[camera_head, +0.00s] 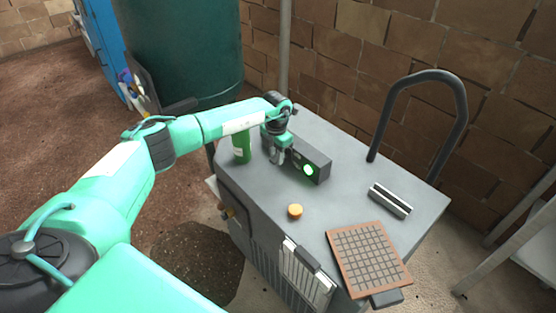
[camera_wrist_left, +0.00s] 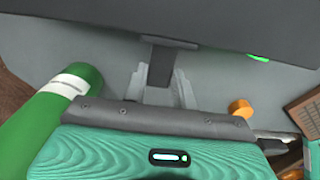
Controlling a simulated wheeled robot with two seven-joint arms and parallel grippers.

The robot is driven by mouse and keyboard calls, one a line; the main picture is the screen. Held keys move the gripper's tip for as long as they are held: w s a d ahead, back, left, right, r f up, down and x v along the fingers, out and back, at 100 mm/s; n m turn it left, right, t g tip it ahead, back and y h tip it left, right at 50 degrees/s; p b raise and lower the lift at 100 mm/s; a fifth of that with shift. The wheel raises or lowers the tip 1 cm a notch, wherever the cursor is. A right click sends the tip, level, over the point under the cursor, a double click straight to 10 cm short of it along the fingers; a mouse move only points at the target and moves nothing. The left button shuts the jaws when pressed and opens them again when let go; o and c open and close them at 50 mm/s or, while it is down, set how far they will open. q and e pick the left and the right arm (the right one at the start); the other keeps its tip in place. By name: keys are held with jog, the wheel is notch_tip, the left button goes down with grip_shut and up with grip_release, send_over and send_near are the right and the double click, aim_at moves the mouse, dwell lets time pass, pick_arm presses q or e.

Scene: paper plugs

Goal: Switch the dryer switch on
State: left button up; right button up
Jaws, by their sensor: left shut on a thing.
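A dark box (camera_head: 318,161) with a lit green round light (camera_head: 308,170) stands on top of the grey cabinet (camera_head: 342,190). It fills the top of the left wrist view (camera_wrist_left: 160,18), where the green light (camera_wrist_left: 257,57) shows at its lower edge. My left gripper (camera_head: 277,158) is at the near left part of this box. In the left wrist view, its fingers (camera_wrist_left: 160,82) are shut on a dark lever-like piece (camera_wrist_left: 160,64) that projects from the box. I take this piece for the dryer switch; its far end is hidden. My right gripper is not in view.
A green cylinder (camera_head: 242,146) stands left of the gripper. An orange cap (camera_head: 295,211), a brown grid tray (camera_head: 354,237) and a black-and-white bar (camera_head: 390,201) are on the cabinet. A dark hoop handle (camera_head: 464,104) rises at the back right.

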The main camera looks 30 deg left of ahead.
pick_arm(q)
jog(key=shift+r, duration=0.4)
jog(key=shift+r+p, duration=0.65)
jog(key=shift+r, duration=0.2)
jog(key=o, duration=0.7)
jog(key=shift+s, duration=0.1)
jog(key=shift+r+p, duration=1.45)
jog(key=shift+r, duration=0.55)
